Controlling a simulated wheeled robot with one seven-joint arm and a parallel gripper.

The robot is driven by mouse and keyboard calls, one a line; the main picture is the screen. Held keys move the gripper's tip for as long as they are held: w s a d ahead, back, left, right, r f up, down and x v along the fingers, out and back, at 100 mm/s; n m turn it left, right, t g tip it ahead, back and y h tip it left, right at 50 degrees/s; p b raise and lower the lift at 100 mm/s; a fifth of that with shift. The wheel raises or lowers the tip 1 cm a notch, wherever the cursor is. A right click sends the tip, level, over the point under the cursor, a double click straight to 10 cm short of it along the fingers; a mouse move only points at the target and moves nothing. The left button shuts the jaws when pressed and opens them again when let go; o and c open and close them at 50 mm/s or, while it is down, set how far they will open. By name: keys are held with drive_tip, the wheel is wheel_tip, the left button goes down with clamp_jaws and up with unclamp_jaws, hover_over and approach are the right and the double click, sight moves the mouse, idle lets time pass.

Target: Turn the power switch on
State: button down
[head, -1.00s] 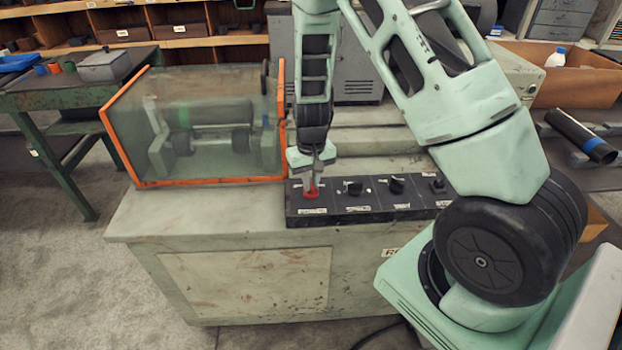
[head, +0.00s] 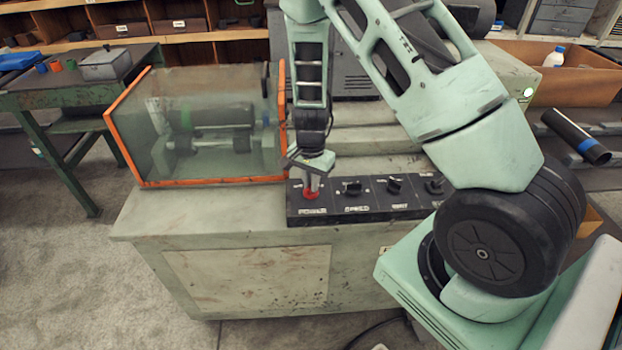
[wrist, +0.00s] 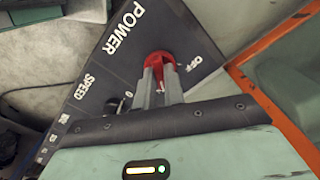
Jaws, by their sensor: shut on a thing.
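The power switch is a red knob (head: 311,195) at the left end of the black control panel (head: 350,212). In the wrist view the red knob (wrist: 160,60) sits between the POWER and OFF labels. My gripper (head: 314,184) points down at the knob in the head view. In the wrist view its two grey fingers (wrist: 161,82) are shut on the knob, one on each side. The fingers hide part of the knob and any ON mark.
Black knobs, including the speed knob (head: 352,187), stand right of the switch. The guard (head: 205,130) with orange edges is close on the left. A bright round spot (head: 528,92) shows on the machine housing. The bench top's left front is clear.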

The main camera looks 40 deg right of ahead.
drive_tip(key=shift+m+p, duration=0.3)
drive_tip(key=shift+m, duration=0.8)
drive_tip(key=c, duration=1.5)
unclamp_jaws()
wheel_tip(320, 180, up, 18)
drive_tip(key=shift+f, duration=0.25)
